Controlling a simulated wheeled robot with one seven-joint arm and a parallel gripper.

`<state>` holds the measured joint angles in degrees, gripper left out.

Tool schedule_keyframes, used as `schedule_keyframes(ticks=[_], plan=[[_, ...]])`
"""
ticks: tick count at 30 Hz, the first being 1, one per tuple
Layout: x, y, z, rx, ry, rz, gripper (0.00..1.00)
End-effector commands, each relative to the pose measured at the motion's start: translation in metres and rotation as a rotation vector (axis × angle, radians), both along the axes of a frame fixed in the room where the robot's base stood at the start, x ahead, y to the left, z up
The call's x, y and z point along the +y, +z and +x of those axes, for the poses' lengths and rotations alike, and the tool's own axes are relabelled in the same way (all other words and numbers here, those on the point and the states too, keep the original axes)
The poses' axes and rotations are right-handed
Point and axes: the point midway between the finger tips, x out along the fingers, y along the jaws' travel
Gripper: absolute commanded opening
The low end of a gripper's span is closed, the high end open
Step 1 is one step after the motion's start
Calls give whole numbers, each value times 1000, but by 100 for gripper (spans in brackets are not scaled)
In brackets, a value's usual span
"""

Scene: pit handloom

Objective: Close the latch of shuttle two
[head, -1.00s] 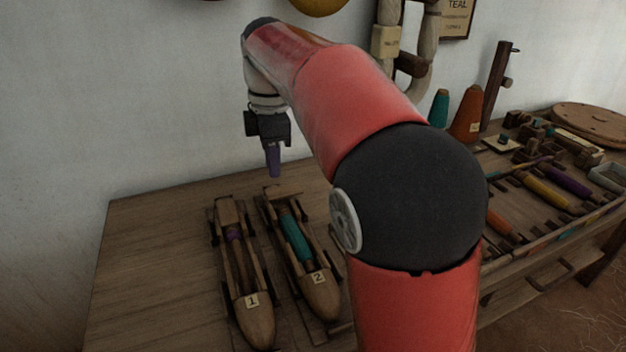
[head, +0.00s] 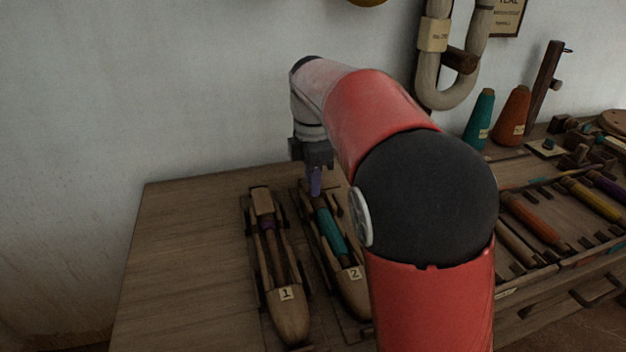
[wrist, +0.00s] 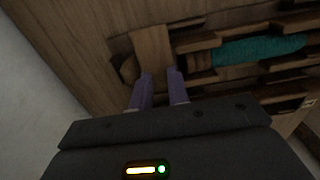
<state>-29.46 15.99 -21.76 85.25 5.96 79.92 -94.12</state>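Shuttle two (head: 352,289) lies on the table, a wooden boat shape with a "2" label and a teal bobbin (head: 330,232). The bobbin also shows in the wrist view (wrist: 260,49). In the wrist view its latch, a wooden block (wrist: 152,48), lies crosswise to the shuttle's length at the end beyond the bobbin. My gripper (head: 315,190) points down at that far end; the arm hides part of the surroundings. In the wrist view its two purple fingers (wrist: 160,76) stand a small gap apart, by the latch's near end. I cannot tell whether they touch it.
Shuttle one (head: 287,318), with a "1" label, lies close on the left, its end block (head: 262,201) in line with its length. A bobbin rack (head: 537,221) and teal and orange cones (head: 480,117) are on the right. The table's left part is clear. A wall stands behind.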

Motion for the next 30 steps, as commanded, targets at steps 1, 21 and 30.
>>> schedule_keyframes(ticks=[1, 21, 30], plan=[[0, 0, 0, 0, 0, 0, 17], [-1, 2, 0, 0, -57, -1, 0], [-1, 4, 0, 0, -264, 0, 0]])
